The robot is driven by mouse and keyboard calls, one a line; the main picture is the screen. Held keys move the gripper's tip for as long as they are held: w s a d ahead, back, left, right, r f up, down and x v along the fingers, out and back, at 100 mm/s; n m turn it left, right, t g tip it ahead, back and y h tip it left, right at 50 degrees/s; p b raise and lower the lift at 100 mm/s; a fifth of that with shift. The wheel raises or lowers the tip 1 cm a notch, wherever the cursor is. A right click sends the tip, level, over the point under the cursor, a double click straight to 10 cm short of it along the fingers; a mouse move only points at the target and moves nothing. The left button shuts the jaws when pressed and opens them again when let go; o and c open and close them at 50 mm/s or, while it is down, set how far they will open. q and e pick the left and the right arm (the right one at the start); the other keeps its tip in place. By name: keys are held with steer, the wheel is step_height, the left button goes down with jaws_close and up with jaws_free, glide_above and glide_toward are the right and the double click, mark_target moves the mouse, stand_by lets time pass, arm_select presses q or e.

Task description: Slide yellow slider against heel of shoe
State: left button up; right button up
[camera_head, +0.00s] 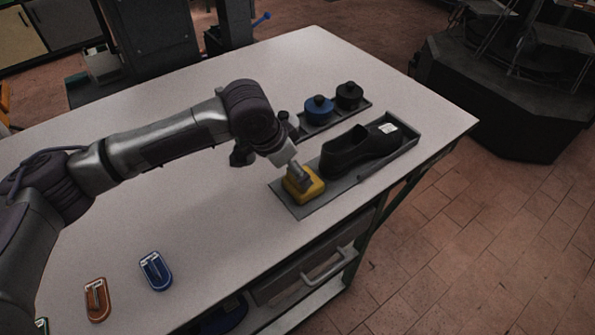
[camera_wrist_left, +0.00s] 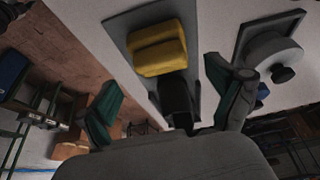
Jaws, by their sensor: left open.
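The yellow slider (camera_head: 306,189) sits on the near-left end of a long grey tray (camera_head: 300,211). A grey piece stands on its top in the head view. The black shoe (camera_head: 352,152) lies on the same tray to its right, heel end towards the slider. I cannot tell whether slider and heel touch. The left wrist view shows the slider (camera_wrist_left: 158,47) with a dark part of the shoe (camera_wrist_left: 176,103) beyond it. My left gripper (camera_wrist_left: 165,85) is open and empty, its two green-padded fingers wide apart near the slider. The right gripper is out of view.
A second tray holds round pieces, one blue (camera_head: 318,110) and one black (camera_head: 349,95), behind the shoe. An orange tag (camera_head: 97,300) and a blue tag (camera_head: 155,271) lie at the front left. The white table (camera_head: 225,240) is clear between tags and tray.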

arm_select(q)
steer(key=shift+x, duration=2.1)
